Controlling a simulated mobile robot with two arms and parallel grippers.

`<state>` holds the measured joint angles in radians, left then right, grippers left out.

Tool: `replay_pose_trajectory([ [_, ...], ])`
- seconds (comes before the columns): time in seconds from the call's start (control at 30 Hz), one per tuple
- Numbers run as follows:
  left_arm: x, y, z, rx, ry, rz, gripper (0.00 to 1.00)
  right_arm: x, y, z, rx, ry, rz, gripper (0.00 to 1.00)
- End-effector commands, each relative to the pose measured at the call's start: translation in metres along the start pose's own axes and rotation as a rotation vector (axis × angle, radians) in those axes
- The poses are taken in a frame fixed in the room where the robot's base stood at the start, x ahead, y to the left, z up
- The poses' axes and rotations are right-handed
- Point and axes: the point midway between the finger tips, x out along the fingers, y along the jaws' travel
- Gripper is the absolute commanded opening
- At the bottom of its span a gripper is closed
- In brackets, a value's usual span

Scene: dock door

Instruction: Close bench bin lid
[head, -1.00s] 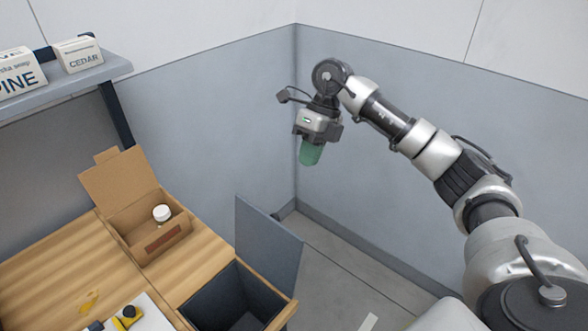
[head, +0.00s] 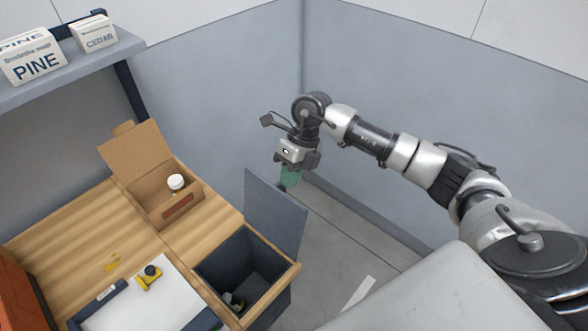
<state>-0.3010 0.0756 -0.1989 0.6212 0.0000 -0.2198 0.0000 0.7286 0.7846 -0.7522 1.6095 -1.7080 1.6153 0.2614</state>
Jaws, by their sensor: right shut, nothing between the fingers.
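The bench bin (head: 281,282) is a dark box set at the right end of the wooden bench, with its inside in view and a small dark and yellowish item at the bottom. Its lid (head: 277,214) is a grey-blue panel standing up along the bin's far right side, so the bin is open. My right gripper (head: 290,179) has green fingers and is shut and empty. In the picture it is just behind the lid's upper edge, which hides part of the fingertips; I cannot tell whether they touch. My left gripper is not in view.
An open cardboard box (head: 159,211) with a white-capped jar (head: 176,183) stands on the bench (head: 85,232). A white board (head: 150,300) with a yellow and black tool (head: 149,278) lies in front. Grey walls enclose the floor at right.

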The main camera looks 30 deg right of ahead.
Motion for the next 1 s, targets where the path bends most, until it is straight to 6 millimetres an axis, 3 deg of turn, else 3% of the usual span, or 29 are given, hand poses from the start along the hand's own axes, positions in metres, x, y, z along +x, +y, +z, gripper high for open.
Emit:
replay_pose_trajectory([
  [0.47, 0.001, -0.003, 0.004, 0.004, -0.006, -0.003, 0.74, 0.001, 0.011, 0.0, -0.003, 0.0, 0.001, 0.0],
  [0.77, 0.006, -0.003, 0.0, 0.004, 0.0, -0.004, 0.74, 0.008, 0.053, -0.001, -0.007, 0.0, 0.001, 0.0],
  [1.0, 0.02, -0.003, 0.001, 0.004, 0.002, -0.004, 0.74, 0.026, 0.093, 0.003, -0.007, -0.001, 0.002, 0.0],
])
